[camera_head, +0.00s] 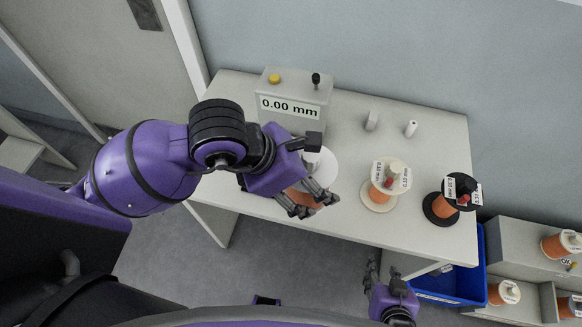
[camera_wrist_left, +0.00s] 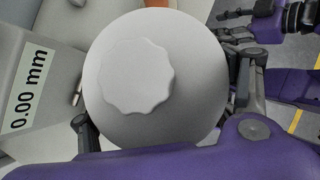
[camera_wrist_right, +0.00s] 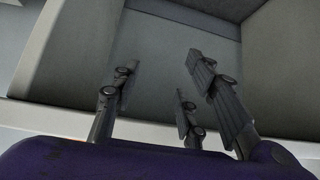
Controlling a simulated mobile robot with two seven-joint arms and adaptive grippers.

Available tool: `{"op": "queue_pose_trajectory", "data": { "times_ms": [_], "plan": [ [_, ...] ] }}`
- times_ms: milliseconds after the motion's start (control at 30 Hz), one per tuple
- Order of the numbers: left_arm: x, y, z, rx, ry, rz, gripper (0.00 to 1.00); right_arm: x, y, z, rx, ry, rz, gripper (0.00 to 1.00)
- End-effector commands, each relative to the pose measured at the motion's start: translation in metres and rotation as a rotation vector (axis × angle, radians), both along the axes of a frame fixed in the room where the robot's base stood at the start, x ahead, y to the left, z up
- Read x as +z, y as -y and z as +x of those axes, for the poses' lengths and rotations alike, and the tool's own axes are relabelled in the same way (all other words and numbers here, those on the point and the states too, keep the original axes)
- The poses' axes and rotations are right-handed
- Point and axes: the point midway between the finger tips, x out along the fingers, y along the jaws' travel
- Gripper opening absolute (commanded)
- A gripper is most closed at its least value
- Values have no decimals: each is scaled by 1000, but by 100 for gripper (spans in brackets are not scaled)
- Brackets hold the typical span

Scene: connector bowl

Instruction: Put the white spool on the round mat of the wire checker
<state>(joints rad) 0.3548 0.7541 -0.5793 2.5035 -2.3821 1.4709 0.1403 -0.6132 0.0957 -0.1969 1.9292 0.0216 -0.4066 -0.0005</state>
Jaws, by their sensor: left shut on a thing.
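My left gripper (camera_head: 314,196) is shut on the white spool (camera_head: 326,166), in front of the wire checker (camera_head: 294,100), which reads 0.00 mm. The spool has a white flange and orange wire. In the left wrist view its flange (camera_wrist_left: 205,95) and scalloped knob (camera_wrist_left: 137,76) fill the middle, with fingers at both sides. The round mat is hidden behind my gripper and the spool, so I cannot tell whether the spool touches it. My right gripper (camera_head: 384,278) is open and empty, below the table's front edge; its spread fingers also show in the right wrist view (camera_wrist_right: 160,70).
A cream spool (camera_head: 397,165) and a black spool (camera_head: 467,181), both with labels, stand on the table (camera_head: 420,228) to the right. A blue bin (camera_head: 447,287) and a shelf with several spools (camera_head: 505,292) are at the right.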

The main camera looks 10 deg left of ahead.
Motion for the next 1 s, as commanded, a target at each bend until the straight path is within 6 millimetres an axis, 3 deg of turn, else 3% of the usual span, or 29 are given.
{"op": "queue_pose_trajectory", "data": {
  "times_ms": [167, 333, 467, 567, 667, 800, 1000],
  "plan": [
    [-7, -7, 8, 18, -4, -1, 13, -16, -1, -14, 2, -33, 1, 40],
    [-29, -27, 33, 18, -13, 1, 13, -48, 4, -40, -5, -88, -11, 40],
    [-38, -44, 55, 20, -8, 1, 13, -58, 10, -40, -14, -88, -21, 40],
    [-39, -57, 72, 22, 0, 0, 13, -40, 12, -20, -21, -42, -21, 40],
    [-56, -66, 83, 21, 0, -2, 13, -34, 11, -13, -24, -22, -18, 40],
    [-75, -75, 96, 18, 4, -3, 13, -35, 11, -14, -23, -24, -18, 40],
    [-89, -82, 106, 16, 5, -4, 13, -40, 10, -21, -20, -45, -18, 40]
  ]
}}
